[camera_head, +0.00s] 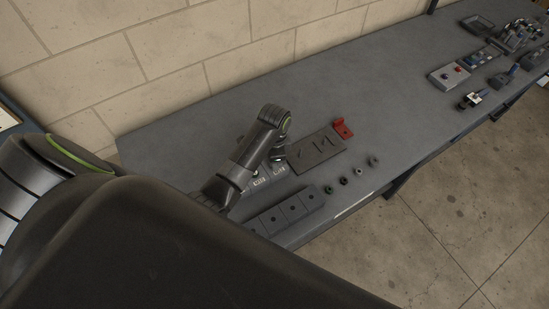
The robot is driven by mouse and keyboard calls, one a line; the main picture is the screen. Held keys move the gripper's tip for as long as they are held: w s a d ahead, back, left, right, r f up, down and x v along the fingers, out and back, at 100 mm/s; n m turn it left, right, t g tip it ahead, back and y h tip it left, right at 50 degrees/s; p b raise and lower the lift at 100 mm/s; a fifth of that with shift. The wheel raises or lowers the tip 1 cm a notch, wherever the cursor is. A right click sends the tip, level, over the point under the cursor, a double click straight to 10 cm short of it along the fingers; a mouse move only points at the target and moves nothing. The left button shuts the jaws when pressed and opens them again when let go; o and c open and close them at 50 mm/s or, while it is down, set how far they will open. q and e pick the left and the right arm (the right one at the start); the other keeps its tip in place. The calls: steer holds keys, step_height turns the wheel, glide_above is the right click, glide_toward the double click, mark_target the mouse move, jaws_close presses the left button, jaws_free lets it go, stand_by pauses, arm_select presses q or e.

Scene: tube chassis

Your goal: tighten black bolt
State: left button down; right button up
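Several small dark round parts lie in a row on the grey workbench (220,130): one (328,189), a second (343,180), a third (358,171) and a lighter one at the right end (373,161). They look like bolts or nuts, too small to tell which. A dark block with holes (285,213) lies beside them at the front edge. My arm from the left bends down over the bench behind this block. Its gripper (278,155) is mostly hidden by its own wrist, so its fingers cannot be made out. My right gripper is not seen.
A dark grooved plate (316,149) and a red bracket (343,128) lie right of my wrist. Small labelled parts (265,175) sit partly under the arm. Boxes with buttons (449,77) and tools stand far right. The bench middle is clear; a brick wall (150,50) runs behind.

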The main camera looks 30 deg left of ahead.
arm_select(q)
steer(key=m, duration=0.4)
steer(key=shift+m, duration=0.6)
steer(key=shift+f, duration=0.1)
steer(key=m, duration=0.3)
steer(key=shift+s, duration=0.1)
steer(key=c, duration=1.1)
jaws_free()
steer(key=shift+c, duration=0.2)
